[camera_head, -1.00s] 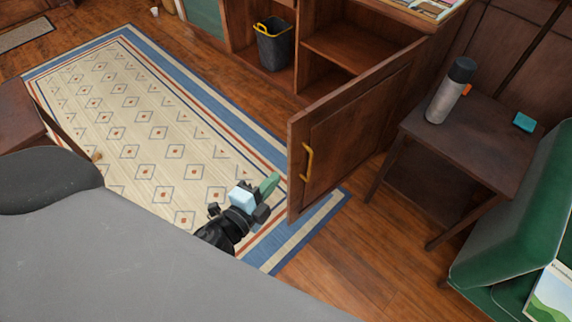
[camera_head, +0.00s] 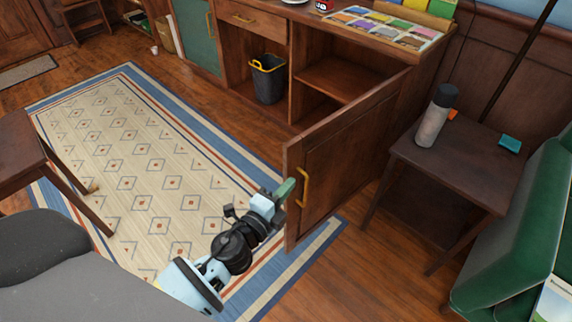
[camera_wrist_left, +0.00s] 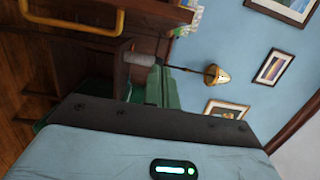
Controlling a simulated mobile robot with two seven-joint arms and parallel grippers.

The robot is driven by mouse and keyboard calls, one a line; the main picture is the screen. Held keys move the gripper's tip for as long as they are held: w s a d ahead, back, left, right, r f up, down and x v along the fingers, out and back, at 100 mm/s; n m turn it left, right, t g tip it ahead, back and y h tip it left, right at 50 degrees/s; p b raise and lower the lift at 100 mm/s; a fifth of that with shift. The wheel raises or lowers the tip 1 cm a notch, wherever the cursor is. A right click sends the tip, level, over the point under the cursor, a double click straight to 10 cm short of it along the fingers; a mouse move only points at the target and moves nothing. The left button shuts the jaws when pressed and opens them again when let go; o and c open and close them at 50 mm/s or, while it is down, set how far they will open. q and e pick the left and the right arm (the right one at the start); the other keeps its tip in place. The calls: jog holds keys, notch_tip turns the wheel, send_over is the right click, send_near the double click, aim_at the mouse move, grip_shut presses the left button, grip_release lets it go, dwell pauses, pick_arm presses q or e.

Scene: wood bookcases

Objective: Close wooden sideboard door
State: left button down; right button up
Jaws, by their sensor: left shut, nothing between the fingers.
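The wooden sideboard (camera_head: 270,24) stands at the back with its right door (camera_head: 345,150) swung wide open toward me. The door has a yellow vertical handle (camera_head: 303,187). My left gripper (camera_head: 286,190) is shut and empty, beside the door's free edge at about handle height. I cannot tell whether it touches the door. My right gripper is not in view.
A black bin (camera_head: 268,82) stands inside the open sideboard. A dark side table (camera_head: 465,170) with a bottle (camera_head: 436,117) is right of the door, close to a green chair (camera_head: 515,230). A patterned rug (camera_head: 150,170) covers open floor at left.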

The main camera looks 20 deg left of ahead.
aim_at(286, 166)
pick_arm(q)
jog(key=w, duration=0.2)
jog(key=w+a, duration=0.1)
jog(key=w, duration=0.1)
jog(key=w+a, duration=0.1)
jog(key=w, duration=0.1)
jog(key=shift+w+a, duration=0.15)
jog(key=shift+a, duration=0.25)
jog(key=shift+a, duration=0.15)
